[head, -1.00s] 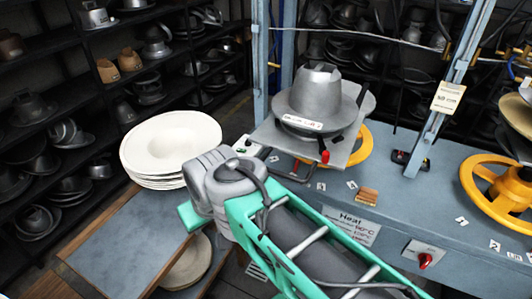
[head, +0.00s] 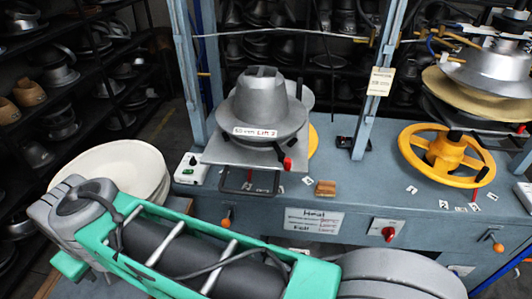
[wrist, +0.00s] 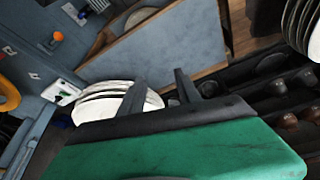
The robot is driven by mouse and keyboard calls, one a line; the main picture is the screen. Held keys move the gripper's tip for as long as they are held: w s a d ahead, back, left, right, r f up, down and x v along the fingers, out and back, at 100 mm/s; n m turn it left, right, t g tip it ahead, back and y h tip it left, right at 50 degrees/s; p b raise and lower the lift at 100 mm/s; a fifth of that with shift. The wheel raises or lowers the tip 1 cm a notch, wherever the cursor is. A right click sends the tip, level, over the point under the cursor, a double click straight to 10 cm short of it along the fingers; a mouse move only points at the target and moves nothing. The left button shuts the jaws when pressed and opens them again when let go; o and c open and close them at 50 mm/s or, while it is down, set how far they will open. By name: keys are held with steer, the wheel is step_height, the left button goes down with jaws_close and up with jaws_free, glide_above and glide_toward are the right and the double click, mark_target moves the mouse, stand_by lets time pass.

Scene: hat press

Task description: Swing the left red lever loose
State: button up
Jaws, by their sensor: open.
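The left red lever (head: 288,163) has a red grip on a dark stem. It hangs at the front right of the left press plate (head: 228,153), under a grey metal hat mould (head: 262,105). My gripper (wrist: 160,77) shows only in the wrist view. The lever is not in the wrist view. In the head view my arm crosses the lower left, below the press, and its gripper is not visible.
A blue-grey bench (head: 345,190) carries a yellow handwheel (head: 410,150) on the right. Orange-knobbed levers (head: 226,222) and a red switch (head: 388,233) are on its front. White discs (head: 125,165) stand at the left. A blue post (head: 378,90) rises right of the press.

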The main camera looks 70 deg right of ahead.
steer(key=d+r+m+g+h, duration=0.1)
steer(key=d+r+m, duration=0.3)
steer(key=d, duration=0.7)
step_height(320, 180, up, 7)
steer(key=m+g+y, duration=0.1)
steer(key=m+g, duration=0.2)
steer(key=m, duration=1.1)
glide_above(288, 159)
steer(key=shift+r, duration=0.1)
step_height(288, 159, down, 7)
steer(key=b, duration=0.6)
steer(key=shift+r, duration=0.15)
steer(key=shift+f+b, duration=0.45)
steer(key=shift+b, duration=0.1)
jaws_close()
